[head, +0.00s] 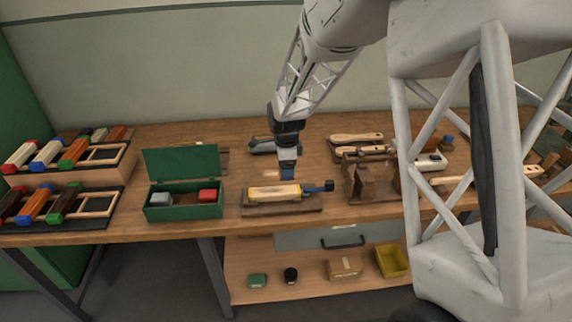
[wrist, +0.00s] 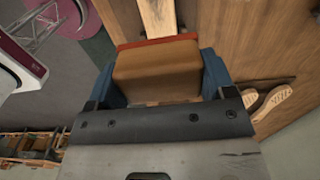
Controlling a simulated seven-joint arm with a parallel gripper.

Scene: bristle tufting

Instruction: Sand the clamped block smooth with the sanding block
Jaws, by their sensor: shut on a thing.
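The clamped block (head: 274,192), a pale wooden bar, lies on a dark wooden base at the front middle of the bench. A blue clamp (head: 318,187) with a dark end sits at its right end. My gripper (head: 288,175) points down over the right half of this block. In the wrist view its blue fingers are shut on the sanding block (wrist: 157,70), which is brown with a red lower layer. The pale bar (wrist: 158,18) shows beyond it. I cannot tell whether the sanding block touches the bar; its underside is hidden.
An open green box (head: 184,212) with a grey and a red block stands to the left. Racks of coloured brushes (head: 65,160) fill the far left. A wooden fixture (head: 366,178) stands close on the right, with wooden brush bodies (head: 357,138) behind. A yellow bin (head: 392,261) sits below.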

